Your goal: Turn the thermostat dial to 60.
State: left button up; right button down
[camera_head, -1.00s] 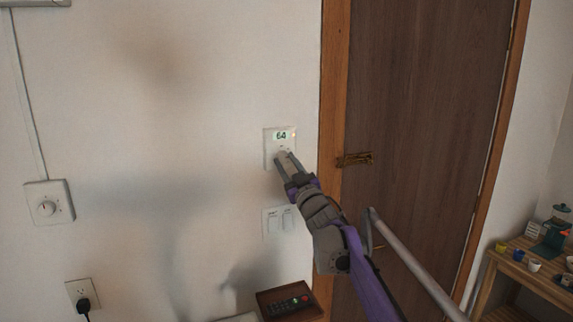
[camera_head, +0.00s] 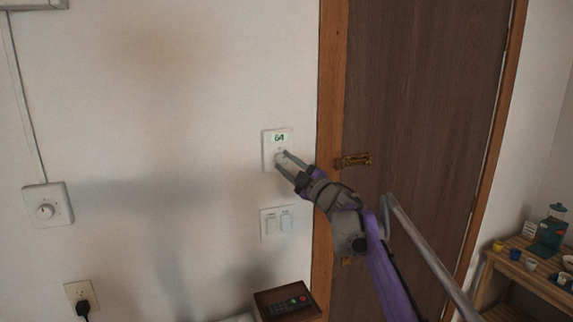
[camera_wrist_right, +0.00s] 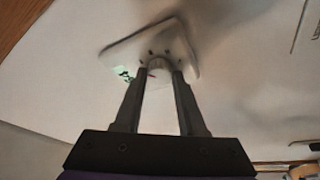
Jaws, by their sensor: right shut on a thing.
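The thermostat (camera_head: 270,140) is a white wall plate left of the door frame, with a small green display that appears to read 64. Its round dial (camera_wrist_right: 158,63) shows between my fingertips in the wrist view, in front of the plate (camera_wrist_right: 180,42). My right gripper (camera_head: 284,157) reaches in from the lower right. It is shut on the dial, with one finger on each side, and partly hides it in the head view. It also shows in the wrist view (camera_wrist_right: 159,78). My left gripper is not in view.
A double light switch (camera_head: 278,223) sits just below the thermostat. Another wall knob (camera_head: 47,205) is at the far left, above an outlet with a plug (camera_head: 82,298). A brown door (camera_head: 420,110) is at right.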

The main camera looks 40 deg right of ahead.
jog(key=shift+n, duration=0.3)
jog(key=shift+c, duration=2.4)
grip_release()
jog(key=shift+s+f, duration=0.15)
jog(key=shift+s, duration=0.15)
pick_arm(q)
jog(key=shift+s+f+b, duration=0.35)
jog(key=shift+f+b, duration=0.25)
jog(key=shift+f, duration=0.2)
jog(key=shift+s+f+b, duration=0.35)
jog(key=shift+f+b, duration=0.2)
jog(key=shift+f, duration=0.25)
pick_arm(e)
jog(key=v, duration=1)
jog(key=shift+s+d, duration=0.1)
